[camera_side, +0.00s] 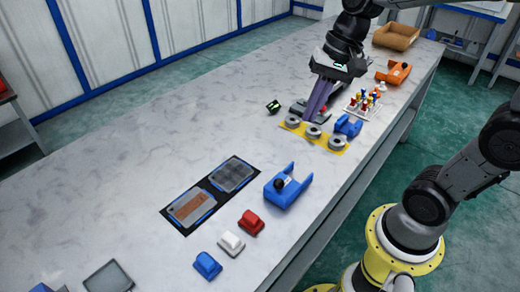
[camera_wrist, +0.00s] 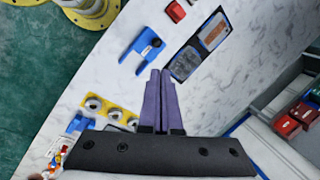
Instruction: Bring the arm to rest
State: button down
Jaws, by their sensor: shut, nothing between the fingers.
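My gripper (camera_side: 316,103) is shut and holds nothing. Its two purple fingers point down over the bench, just behind the yellow plate (camera_side: 309,135) with three grey rings (camera_side: 312,131). In the wrist view my gripper (camera_wrist: 160,75) shows with both fingers side by side, and marble-patterned bench top lies around them. The yellow plate also shows in the wrist view (camera_wrist: 124,112), to the left of the fingers. I cannot tell how high the fingertips are above the bench.
A blue forked part (camera_side: 287,187) and a black mat with two panels (camera_side: 210,193) lie nearer the camera. Red (camera_side: 250,222), white (camera_side: 231,243) and blue (camera_side: 206,265) blocks stand in front. A small blue part (camera_side: 348,125) and a rack of coloured pegs (camera_side: 364,102) are right of my gripper.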

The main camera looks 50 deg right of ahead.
jog(key=s+d+n+t+h, duration=0.1)
jog(key=s+n+t+h, duration=0.1)
jog(key=s+n, duration=0.8)
jog(key=shift+s+t+h, duration=0.3)
jog(key=shift+s+t, duration=0.2)
jog(key=shift+t, duration=0.2)
